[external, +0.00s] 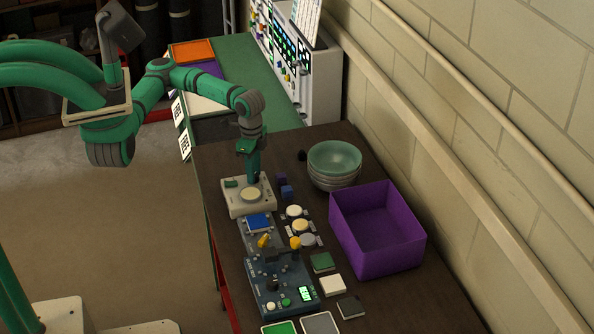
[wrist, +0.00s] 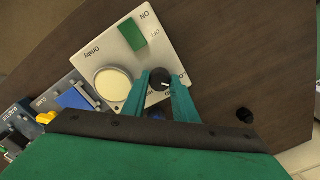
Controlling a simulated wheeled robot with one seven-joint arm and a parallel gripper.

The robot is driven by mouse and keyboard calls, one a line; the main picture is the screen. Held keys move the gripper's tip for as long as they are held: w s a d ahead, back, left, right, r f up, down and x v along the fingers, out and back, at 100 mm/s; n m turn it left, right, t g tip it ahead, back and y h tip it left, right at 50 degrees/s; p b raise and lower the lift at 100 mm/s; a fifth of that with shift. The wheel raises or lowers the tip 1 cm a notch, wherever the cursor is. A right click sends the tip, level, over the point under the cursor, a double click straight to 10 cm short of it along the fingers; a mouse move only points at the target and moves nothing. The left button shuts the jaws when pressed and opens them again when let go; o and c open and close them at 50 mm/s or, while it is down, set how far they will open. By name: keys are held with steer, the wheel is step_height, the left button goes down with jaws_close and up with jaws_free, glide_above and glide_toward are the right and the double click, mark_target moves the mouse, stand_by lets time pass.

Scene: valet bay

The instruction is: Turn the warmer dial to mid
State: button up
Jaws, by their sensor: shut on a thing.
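The warmer (external: 236,208) is a pale box with a green switch and a round cream plate, standing on the dark table in the external view. It also shows in the wrist view (wrist: 122,50). Its dial (wrist: 159,74) is a small black knob with a white pointer mark at the box's corner. My gripper (wrist: 161,82) has its two green fingers on either side of the knob, shut on it. In the external view my gripper (external: 254,178) points down at the back of the warmer and hides the dial. The labels around the dial are partly covered; its setting cannot be read.
Blue blocks (external: 287,192) stand close right of the warmer. Stacked bowls (external: 335,160) and a purple bin (external: 378,262) are further right. A blue control panel (external: 270,296) with yellow-tipped levers stands nearer. The wall bounds the right side.

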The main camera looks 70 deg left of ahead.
steer(key=m, duration=0.4)
steer(key=shift+m, duration=2.2)
steer(key=o, duration=1)
steer(key=shift+o, duration=0.2)
steer(key=shift+r, duration=0.15)
step_height(320, 180, up, 11)
steer(key=shift+f, duration=0.2)
